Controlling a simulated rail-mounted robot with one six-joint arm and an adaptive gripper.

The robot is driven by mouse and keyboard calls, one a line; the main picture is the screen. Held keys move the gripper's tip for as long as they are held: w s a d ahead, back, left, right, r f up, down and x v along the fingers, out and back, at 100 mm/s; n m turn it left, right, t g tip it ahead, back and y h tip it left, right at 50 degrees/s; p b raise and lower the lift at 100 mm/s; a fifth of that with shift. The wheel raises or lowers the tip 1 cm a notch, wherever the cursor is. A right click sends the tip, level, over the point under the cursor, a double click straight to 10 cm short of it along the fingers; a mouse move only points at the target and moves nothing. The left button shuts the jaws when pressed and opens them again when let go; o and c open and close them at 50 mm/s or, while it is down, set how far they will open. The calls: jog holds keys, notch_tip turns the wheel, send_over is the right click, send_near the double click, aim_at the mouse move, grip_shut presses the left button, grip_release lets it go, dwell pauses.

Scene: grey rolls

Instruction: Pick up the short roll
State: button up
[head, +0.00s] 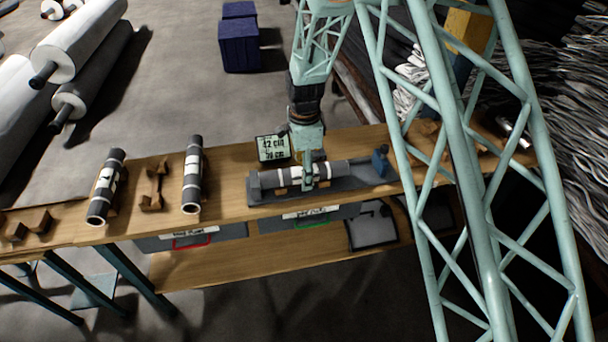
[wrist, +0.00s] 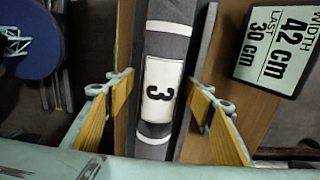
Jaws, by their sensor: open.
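A grey roll with white bands (head: 335,171) lies on a dark measuring bench (head: 262,196) on the wooden table. In the wrist view this roll (wrist: 167,45) bears a white label with a black 3. My gripper (head: 309,180) is at this roll with its fingers spread, one on each side of it in the wrist view (wrist: 160,92). I cannot tell whether the fingers touch it. Two other grey rolls with white bands, one at far left (head: 106,186) and one nearer the middle (head: 193,173), lie on the table. Which roll is shortest is hard to judge.
A display (wrist: 277,45) reads width 42 cm, last 30 cm. A brown cradle (head: 152,186) stands empty between the two left rolls. A blue block (head: 380,161) stands at the bench's right end. Bins with red and green handles (head: 190,240) sit under the tabletop (head: 228,205).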

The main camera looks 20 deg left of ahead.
jog(key=c, duration=1.1)
jog(key=shift+r+p, duration=2)
jog(key=shift+r, duration=3)
